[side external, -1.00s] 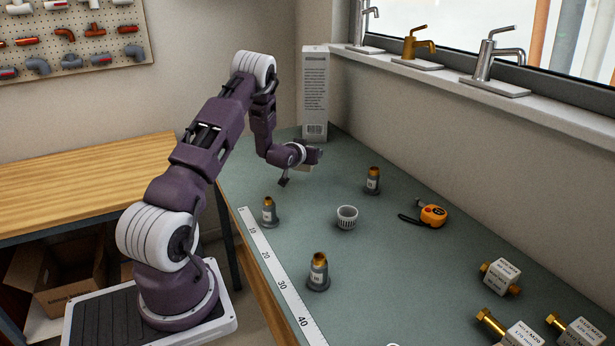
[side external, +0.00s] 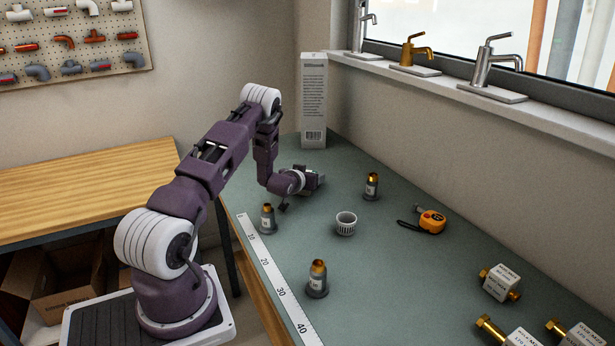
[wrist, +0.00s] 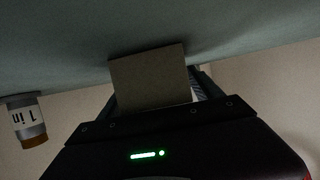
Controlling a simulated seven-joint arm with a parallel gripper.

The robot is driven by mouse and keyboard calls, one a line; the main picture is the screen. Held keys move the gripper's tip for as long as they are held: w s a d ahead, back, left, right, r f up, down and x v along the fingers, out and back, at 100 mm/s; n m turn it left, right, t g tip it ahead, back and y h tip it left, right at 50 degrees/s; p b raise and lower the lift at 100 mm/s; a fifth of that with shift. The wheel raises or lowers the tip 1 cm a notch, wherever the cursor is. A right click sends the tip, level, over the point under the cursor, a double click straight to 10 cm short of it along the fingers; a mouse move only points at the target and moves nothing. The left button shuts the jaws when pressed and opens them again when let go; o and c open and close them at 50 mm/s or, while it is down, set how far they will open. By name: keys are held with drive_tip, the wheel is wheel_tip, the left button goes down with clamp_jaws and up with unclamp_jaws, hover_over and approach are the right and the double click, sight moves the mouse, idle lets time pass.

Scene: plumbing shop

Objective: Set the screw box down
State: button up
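The screw box (wrist: 150,78) is a plain tan-grey block in the wrist view, sitting between the two fingers of my gripper (side external: 314,182). My fingers appear shut on it; the right finger shows along its side and little of the left one does. In the side view the gripper is low over the green bench (side external: 385,270), in front of the tall white carton, and mostly hides the box. I cannot tell whether the box touches the bench.
Grey fittings with brass tops stand nearby: one left of the gripper (side external: 267,219), one to the right (side external: 371,187), one nearer (side external: 317,280). A white slotted cup (side external: 346,223), orange tape measure (side external: 431,220) and tall carton (side external: 313,100) also stand on the bench.

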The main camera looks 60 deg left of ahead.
drive_tip(key=shift+r, duration=0.2)
drive_tip(key=v, duration=0.4)
drive_tip(key=shift+s+d+r, duration=0.1)
drive_tip(key=shift+s+d, duration=0.15)
drive_tip(key=shift+d, duration=0.05)
wheel_tip(320, 180, up, 7)
drive_tip(key=shift+d+r, duration=0.1)
drive_tip(key=s+d+r+m+h, duration=0.1)
drive_tip(key=d+r+h, duration=0.1)
drive_tip(key=d+r, duration=0.55)
drive_tip(key=s+d+r+m+h, duration=0.15)
drive_tip(key=d+r, duration=0.25)
drive_tip(key=d, duration=0.7)
drive_tip(key=s+d+r+m+h, duration=0.1)
drive_tip(key=d+r+m+h, duration=0.1)
drive_tip(key=d+r, duration=0.5)
drive_tip(key=s+d+m+g+h, duration=0.2)
drive_tip(key=s+d, duration=0.7)
drive_tip(key=s, duration=0.2)
drive_tip(key=s+d+f+m+g+h, duration=0.1)
drive_tip(key=s+d+m+g+h, duration=0.1)
drive_tip(key=s+d, duration=0.6)
drive_tip(key=s, duration=0.4)
drive_tip(key=shift+s+d+f, duration=0.15)
drive_tip(key=shift+s+d, duration=0.2)
drive_tip(key=shift+d, duration=0.05)
